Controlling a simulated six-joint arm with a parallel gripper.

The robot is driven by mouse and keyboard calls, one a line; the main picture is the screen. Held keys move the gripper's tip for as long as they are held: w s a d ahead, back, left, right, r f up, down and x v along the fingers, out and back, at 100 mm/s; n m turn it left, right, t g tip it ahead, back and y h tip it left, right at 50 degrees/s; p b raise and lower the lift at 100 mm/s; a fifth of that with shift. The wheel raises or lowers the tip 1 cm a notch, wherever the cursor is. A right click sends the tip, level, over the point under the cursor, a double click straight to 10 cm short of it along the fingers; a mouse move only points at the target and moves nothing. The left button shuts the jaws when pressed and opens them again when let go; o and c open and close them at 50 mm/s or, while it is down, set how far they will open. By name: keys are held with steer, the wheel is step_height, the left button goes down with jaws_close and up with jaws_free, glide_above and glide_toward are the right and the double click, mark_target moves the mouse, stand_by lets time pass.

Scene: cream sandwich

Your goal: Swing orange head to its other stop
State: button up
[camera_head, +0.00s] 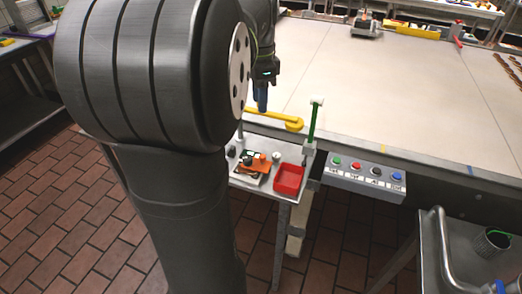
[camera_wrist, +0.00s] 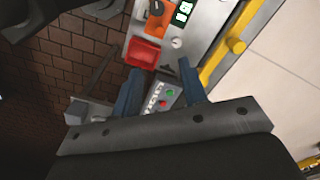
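An orange head (camera_head: 262,163) sits low on a small metal shelf (camera_head: 246,186) beside the large table. It is small, and I cannot tell which stop it rests at. In the wrist view, an orange block (camera_wrist: 158,18) shows at the top, just above a red tray (camera_wrist: 145,52). My gripper (camera_wrist: 161,68) has its two blue fingers spread apart with nothing between them. In the head view my gripper (camera_head: 262,106) points down above the table's near edge, higher than the shelf and apart from the orange head.
The red tray (camera_head: 289,179) is right of the orange head. A green post (camera_head: 312,123) stands at the table edge, near a yellow bar (camera_head: 278,119). A button box (camera_head: 363,178) hangs right of the shelf. The pale tabletop (camera_head: 400,90) is mostly clear.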

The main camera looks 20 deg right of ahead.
steer(key=f+m, duration=0.1)
steer(key=m, duration=0.3)
glide_toward(262, 156)
step_height(262, 156, down, 8)
steer(key=shift+f, duration=0.25)
jaws_close()
